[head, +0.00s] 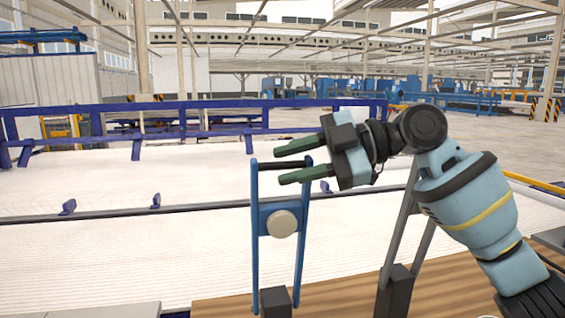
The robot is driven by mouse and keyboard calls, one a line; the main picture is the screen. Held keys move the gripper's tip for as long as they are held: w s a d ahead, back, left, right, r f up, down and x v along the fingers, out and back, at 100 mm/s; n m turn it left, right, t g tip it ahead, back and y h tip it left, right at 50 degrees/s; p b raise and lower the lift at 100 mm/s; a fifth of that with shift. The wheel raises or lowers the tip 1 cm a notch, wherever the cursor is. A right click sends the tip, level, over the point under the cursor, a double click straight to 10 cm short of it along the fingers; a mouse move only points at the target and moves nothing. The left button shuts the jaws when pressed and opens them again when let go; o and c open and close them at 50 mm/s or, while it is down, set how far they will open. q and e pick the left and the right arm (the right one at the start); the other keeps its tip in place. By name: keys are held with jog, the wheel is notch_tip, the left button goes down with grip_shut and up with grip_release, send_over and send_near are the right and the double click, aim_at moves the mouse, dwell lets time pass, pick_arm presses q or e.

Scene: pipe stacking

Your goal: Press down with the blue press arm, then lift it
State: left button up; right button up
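The blue press arm (255,210) stands upright in the middle of the head view. It has two blue side bars, a dark crossbar (288,165) at the top and a pale round disc (282,223) in its middle. My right gripper (278,168) comes in from the right at the top of the press arm. Its two green fingers are apart, one above and one below the dark crossbar in the picture. I cannot tell whether either finger touches the crossbar. My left gripper is not in view.
Rows of white pipes (110,255) lie in a wide bed behind the press arm, crossed by a dark rail. A blue railing (200,104) runs behind the bed. A brown wooden surface (335,297) is at the front. Grey posts (400,230) stand right of the press arm.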

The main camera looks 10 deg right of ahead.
jog(key=shift+x, duration=1)
grip_shut()
jog(key=shift+f, duration=0.1)
